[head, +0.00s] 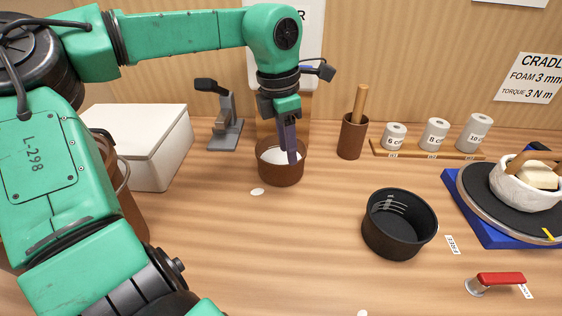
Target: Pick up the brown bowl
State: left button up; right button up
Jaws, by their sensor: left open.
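The brown bowl (281,175) stands upright on the wooden table, left of the middle of the head view. It holds a white substance (272,156). My left gripper (286,155) points down at the bowl from above. One finger reaches in front of the white contents at the bowl's right part. The jaws are open. Whether a finger touches the bowl's wall, I cannot tell. My right gripper is not in view.
A black pot (399,235) stands to the right of the bowl. A brown cup (352,140) with a wooden handle stands behind. A white box (150,150) and a grey stand (226,130) are at the left. A blue-based turntable (480,215) and red-handled tool (500,279) are at the right.

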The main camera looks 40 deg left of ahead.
pick_arm(q)
notch_tip(320, 180, down, 4)
jog(key=shift+w+d+f+p, duration=0.15)
jog(key=shift+f+p, duration=0.1)
jog(key=shift+p, duration=0.2)
jog(key=shift+w+f, duration=0.15)
jog(key=shift+f, duration=0.25)
grip_shut()
dwell(0.7)
